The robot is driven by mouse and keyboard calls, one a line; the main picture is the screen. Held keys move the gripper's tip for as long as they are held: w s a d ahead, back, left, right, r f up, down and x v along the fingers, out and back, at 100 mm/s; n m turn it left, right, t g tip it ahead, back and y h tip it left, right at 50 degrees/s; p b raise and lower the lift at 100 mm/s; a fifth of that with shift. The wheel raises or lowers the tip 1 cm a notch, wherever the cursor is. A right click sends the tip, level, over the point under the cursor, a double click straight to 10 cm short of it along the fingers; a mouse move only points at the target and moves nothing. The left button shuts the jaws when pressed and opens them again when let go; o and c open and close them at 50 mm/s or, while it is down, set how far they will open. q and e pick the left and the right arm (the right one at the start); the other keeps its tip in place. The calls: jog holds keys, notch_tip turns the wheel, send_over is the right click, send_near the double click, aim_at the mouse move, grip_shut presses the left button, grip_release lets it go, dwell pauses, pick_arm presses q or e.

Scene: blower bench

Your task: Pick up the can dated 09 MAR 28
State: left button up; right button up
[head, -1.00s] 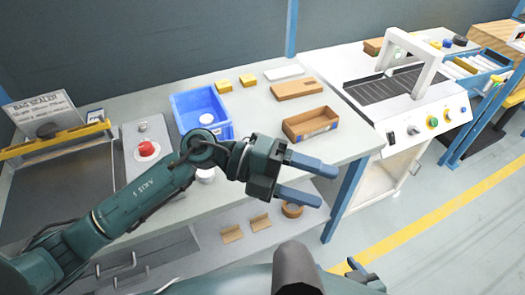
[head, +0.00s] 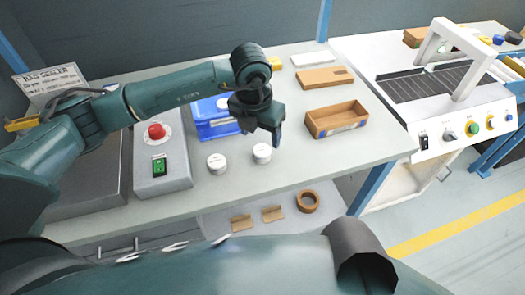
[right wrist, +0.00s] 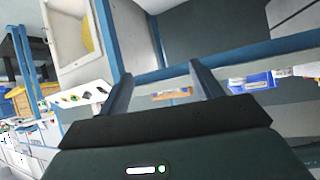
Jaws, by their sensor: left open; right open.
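Two white round cans stand on the bench in the head view: one can (head: 217,163) to the left, near the control box, and another can (head: 262,153) to its right. The date print on them is too small to read. My left gripper (head: 277,138) points down just beside and behind the right-hand can, with its fingers seen nearly in line; it is open and holds nothing that I can see. My right gripper (right wrist: 163,85) is open and empty in the right wrist view, away from the cans.
A blue bin (head: 212,128) stands behind the cans, partly hidden by my left arm. A brown open box (head: 337,120) stands to the right. A grey control box (head: 162,160) with a red button is on the left. The bench front (head: 330,165) is clear.

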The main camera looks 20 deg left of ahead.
aim_at(262, 150)
pick_arm(q)
jog(key=shift+w+d+f+p, duration=0.1)
jog(key=shift+f+p, duration=0.1)
jog(key=shift+f, duration=0.8)
jog(key=shift+w+a+f+p, duration=0.1)
jog(key=shift+w+f+p, duration=0.1)
jog(key=shift+f, duration=0.85)
jog(key=shift+w+d+f+p, duration=0.1)
jog(key=shift+f+p, duration=0.1)
jog(key=shift+f, duration=0.8)
jog(key=shift+c, duration=0.5)
jog(key=c, duration=1)
